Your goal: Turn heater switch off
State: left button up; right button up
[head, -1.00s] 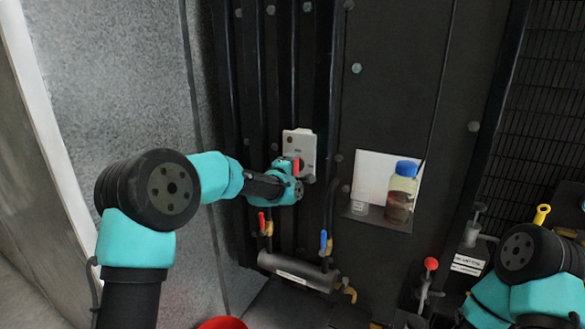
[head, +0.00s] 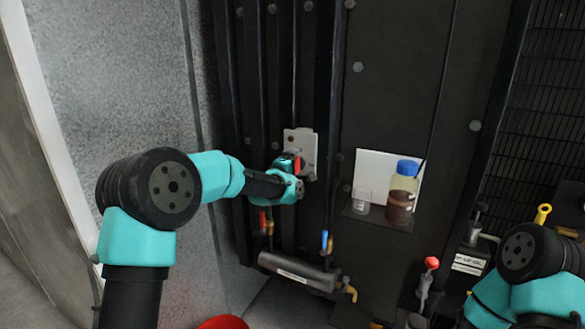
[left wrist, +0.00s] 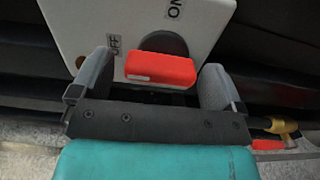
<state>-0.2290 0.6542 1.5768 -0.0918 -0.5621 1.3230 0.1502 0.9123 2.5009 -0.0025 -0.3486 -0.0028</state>
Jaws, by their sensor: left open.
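The heater switch is a white box (head: 308,142) on the dark panel, with a red handle (head: 297,164). In the left wrist view the box (left wrist: 80,22) carries an OFF label (left wrist: 115,46) on the left and an ON label (left wrist: 175,8) at the top. The red handle (left wrist: 160,68) sits in front of a dark round base. My left gripper (left wrist: 155,78) is open, with one finger on each side of the handle and gaps visible at both sides. In the head view my left gripper (head: 291,166) is at the box's lower left and partly hides it. My right gripper is out of view.
To the right, a blue-capped bottle (head: 402,190) and a clear cup (head: 361,200) stand on a small shelf. Vertical dark pipes run behind the left gripper.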

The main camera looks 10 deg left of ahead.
pick_arm(q)
jog(key=v, duration=1.7)
jog(key=shift+s, duration=0.15)
jog(key=shift+a, duration=0.1)
jog(key=s+a+f+m+g+y, duration=0.1)
jog(key=s+f+m+g, duration=0.3)
jog(key=f, duration=1.2)
jog(key=s+a+f+m+g, duration=0.1)
jog(key=s+f+m+g, duration=0.3)
jog(key=f, duration=1.2)
jog(key=s+f+m+g, duration=0.2)
jog(key=s+f+g, duration=0.2)
jog(key=s+f, duration=0.4)
jog(key=s+a+f+m+g, duration=0.1)
jog(key=s+f+m+g, duration=0.2)
jog(key=s+f, duration=0.5)
jog(key=s+g, duration=0.1)
jog(key=s, duration=0.5)
jog(key=shift+s+f, duration=0.35)
jog(key=shift+f, duration=0.05)
